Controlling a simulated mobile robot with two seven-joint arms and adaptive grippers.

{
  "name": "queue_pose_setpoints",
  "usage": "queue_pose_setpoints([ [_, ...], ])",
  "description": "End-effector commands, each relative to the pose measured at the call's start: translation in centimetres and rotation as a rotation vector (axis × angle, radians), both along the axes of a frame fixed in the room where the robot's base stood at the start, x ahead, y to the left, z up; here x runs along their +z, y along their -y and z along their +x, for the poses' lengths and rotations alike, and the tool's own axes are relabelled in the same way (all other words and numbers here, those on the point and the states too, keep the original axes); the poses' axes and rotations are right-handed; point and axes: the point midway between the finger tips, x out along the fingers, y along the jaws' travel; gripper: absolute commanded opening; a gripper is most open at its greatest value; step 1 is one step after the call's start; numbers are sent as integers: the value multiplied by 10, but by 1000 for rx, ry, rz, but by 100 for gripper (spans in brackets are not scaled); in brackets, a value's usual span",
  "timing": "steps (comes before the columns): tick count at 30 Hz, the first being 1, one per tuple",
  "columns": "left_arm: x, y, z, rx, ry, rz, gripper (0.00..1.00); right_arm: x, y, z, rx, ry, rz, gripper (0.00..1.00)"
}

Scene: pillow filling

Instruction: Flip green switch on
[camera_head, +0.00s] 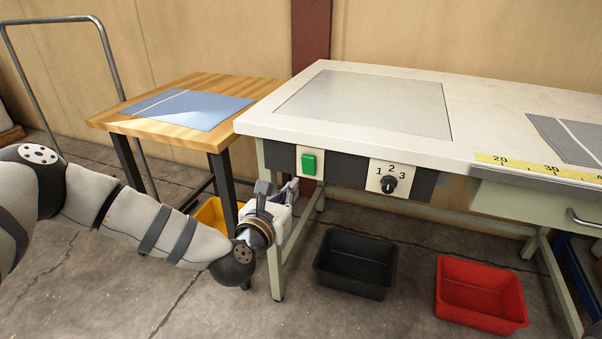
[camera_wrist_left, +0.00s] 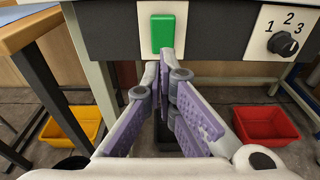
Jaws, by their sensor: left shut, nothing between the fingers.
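The green switch (camera_head: 309,163) sits on a pale plate at the left of the dark front panel under the white table. It also shows at the top middle of the left wrist view (camera_wrist_left: 162,34). My left gripper (camera_head: 290,188) is just left of and below the switch in the head view. In the left wrist view the fingertips (camera_wrist_left: 167,62) are together, with nothing held, just below the switch's lower edge. I cannot tell whether they touch the plate. My right gripper is not in view.
A numbered rotary knob (camera_head: 389,184) is right of the switch. A black bin (camera_head: 355,263) and a red bin (camera_head: 480,293) stand on the floor beneath. A wooden table (camera_head: 150,125) with a blue sheet (camera_head: 196,110) stands left. A yellow bin (camera_head: 211,214) is partly hidden behind my arm.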

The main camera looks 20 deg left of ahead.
Motion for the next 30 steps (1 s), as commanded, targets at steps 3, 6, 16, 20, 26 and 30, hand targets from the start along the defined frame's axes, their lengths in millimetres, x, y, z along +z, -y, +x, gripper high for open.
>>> queue_pose_setpoints([
  [3, -4, 2, 25, 0, 2, 2, 0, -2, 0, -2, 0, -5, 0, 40],
  [6, 0, 2, 44, 0, 3, 0, 0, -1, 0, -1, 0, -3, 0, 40],
  [16, 4, 2, 69, 1, 0, -1, 0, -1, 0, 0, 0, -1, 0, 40],
  [20, 4, 2, 69, 0, -1, -1, 0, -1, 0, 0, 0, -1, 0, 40],
  [26, 9, 2, 72, 3, -27, 2, 0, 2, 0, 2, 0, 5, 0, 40],
  [30, 21, 2, 80, 3, -145, 6, 0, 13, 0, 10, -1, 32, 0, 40],
])
